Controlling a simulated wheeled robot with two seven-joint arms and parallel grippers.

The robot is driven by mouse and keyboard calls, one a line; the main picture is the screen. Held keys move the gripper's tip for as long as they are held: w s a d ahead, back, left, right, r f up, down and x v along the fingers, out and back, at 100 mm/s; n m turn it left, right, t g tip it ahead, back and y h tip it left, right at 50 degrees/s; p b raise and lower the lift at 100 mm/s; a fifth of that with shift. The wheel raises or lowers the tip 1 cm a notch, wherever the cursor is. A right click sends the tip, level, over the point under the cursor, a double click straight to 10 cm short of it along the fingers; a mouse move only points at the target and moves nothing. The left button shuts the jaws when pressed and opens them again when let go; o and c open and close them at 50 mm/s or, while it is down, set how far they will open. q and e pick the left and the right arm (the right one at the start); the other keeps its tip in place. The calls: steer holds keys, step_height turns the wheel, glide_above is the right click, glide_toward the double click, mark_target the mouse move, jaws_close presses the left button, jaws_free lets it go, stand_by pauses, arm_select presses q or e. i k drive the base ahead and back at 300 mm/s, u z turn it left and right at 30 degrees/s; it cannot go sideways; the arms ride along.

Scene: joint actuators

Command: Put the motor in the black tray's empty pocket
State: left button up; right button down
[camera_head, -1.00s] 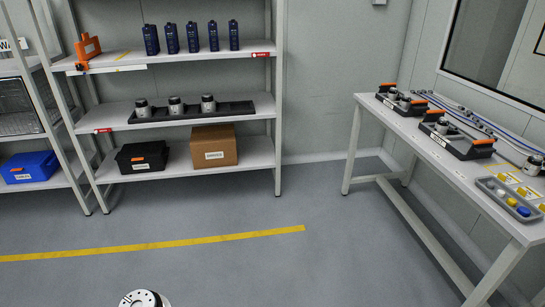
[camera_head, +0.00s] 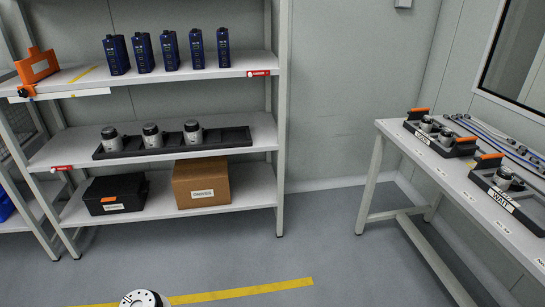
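A long black tray (camera_head: 228,138) lies on the middle shelf of the rack. Three silver motors with dark tops stand in its left and middle part: the left motor (camera_head: 110,139), the middle motor (camera_head: 152,136) and the right motor (camera_head: 193,133). The tray's right part holds no motor. On the bench, a motor (camera_head: 504,178) sits in the nearer black fixture (camera_head: 515,200), labelled WAIT. More motor-like parts (camera_head: 427,124) sit in the farther black fixture (camera_head: 440,143). Neither of my grippers is in view.
The rack (camera_head: 283,120) also holds blue units (camera_head: 143,53) and an orange part (camera_head: 37,66) on top. A black bin (camera_head: 116,193) and a cardboard box (camera_head: 201,184) stand below. The bench (camera_head: 455,190) is at right. Grey floor (camera_head: 315,225) lies clear between, with a yellow line (camera_head: 245,291).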

mark_target(234, 137)
steer(key=i, duration=0.95)
steer(key=z, duration=2.9)
